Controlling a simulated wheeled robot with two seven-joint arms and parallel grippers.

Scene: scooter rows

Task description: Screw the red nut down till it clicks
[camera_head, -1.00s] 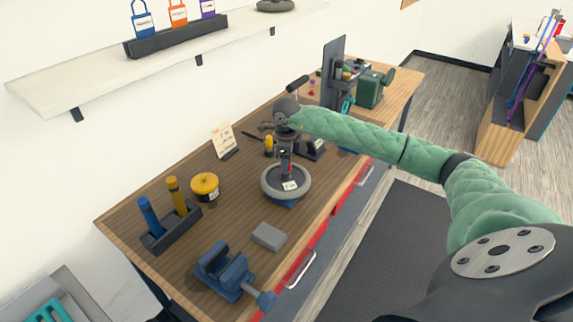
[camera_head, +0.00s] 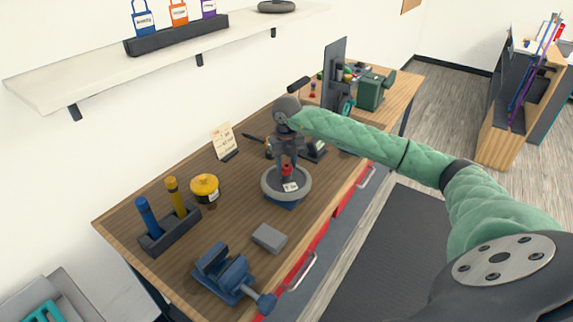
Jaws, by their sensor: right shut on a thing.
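The red nut (camera_head: 286,169) shows as a small red spot at the middle of a grey wheel (camera_head: 268,192), partly hidden by my fingers. The wheel lies flat on a blue stand (camera_head: 287,205) on the workbench, with a small white label on it. My right gripper (camera_head: 287,168) points down from above the wheel's centre and is shut on the red nut. The nut's thread and seat are too small to make out. My left gripper is not in view.
A green machine (camera_head: 370,91) stands farther back.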

